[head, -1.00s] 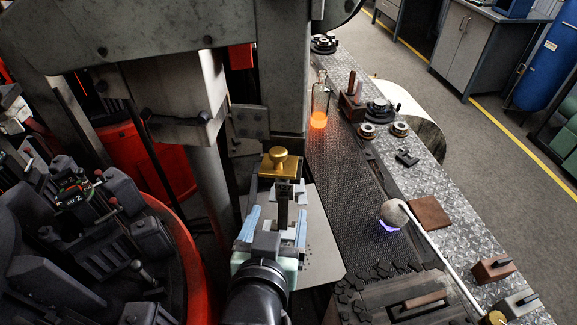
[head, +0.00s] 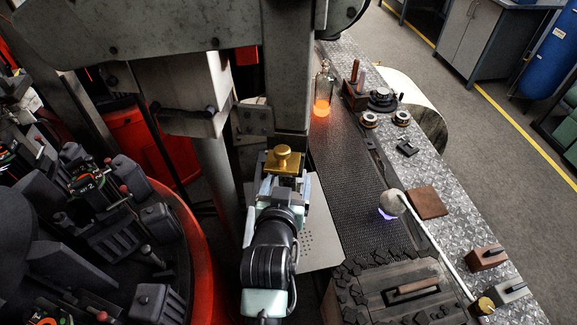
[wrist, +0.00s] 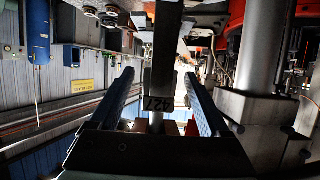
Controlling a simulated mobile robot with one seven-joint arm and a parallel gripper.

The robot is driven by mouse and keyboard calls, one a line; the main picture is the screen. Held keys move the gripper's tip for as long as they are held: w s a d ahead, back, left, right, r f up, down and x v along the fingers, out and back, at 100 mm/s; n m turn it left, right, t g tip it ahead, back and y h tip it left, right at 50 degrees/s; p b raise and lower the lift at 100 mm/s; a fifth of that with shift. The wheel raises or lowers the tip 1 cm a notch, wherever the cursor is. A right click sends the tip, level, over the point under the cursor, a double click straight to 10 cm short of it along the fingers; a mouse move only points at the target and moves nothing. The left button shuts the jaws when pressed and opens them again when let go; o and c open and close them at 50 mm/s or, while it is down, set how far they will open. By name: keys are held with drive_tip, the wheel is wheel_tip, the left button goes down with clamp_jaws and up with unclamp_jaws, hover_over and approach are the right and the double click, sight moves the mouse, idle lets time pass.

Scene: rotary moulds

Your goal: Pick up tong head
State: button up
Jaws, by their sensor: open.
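A brass block with a round knob (head: 283,160) stands at the front of the press column in the head view. A dark upright bar carrying a label that looks like 427 shows in the wrist view (wrist: 158,98); I take this brass-and-dark piece as the tong head, though I cannot be sure. My gripper (wrist: 158,75) is open, its two blue fingers on either side of the bar with gaps visible. In the head view my gripper (head: 276,192) is just below the brass block, partly hidden by my wrist.
A glowing glass bottle (head: 322,95) stands behind on the dark conveyor (head: 350,165). A ball-ended rod (head: 391,203) lies to the right. The red-rimmed mould table (head: 200,255) is close on the left. A perforated plate (head: 318,238) lies beside my gripper.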

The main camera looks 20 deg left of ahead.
drive_tip(key=shift+w+a+f, duration=0.1)
drive_tip(key=shift+w+f, duration=0.1)
drive_tip(key=shift+w, duration=0.25)
drive_tip(key=shift+c, duration=0.3)
clamp_jaws()
idle(0.8)
drive_tip(key=shift+r, duration=0.15)
